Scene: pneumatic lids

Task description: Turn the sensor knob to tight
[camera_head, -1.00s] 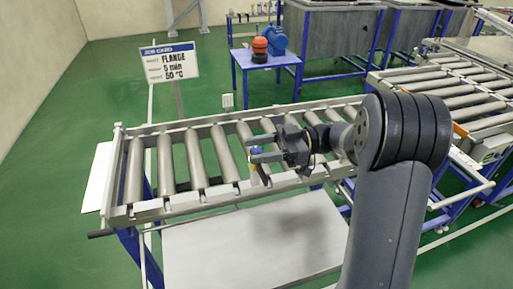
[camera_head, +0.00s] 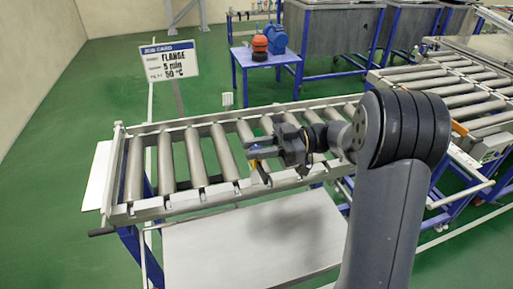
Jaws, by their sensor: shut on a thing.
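The knob is mostly hidden between the fingers.
The roller conveyor (camera_head: 175,207) runs beneath my gripper. A white panel (camera_head: 250,240) lies lower, in front of it. A job card sign (camera_head: 169,60) stands behind at left. A blue table (camera_head: 262,62) holds an orange and a blue object farther back.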

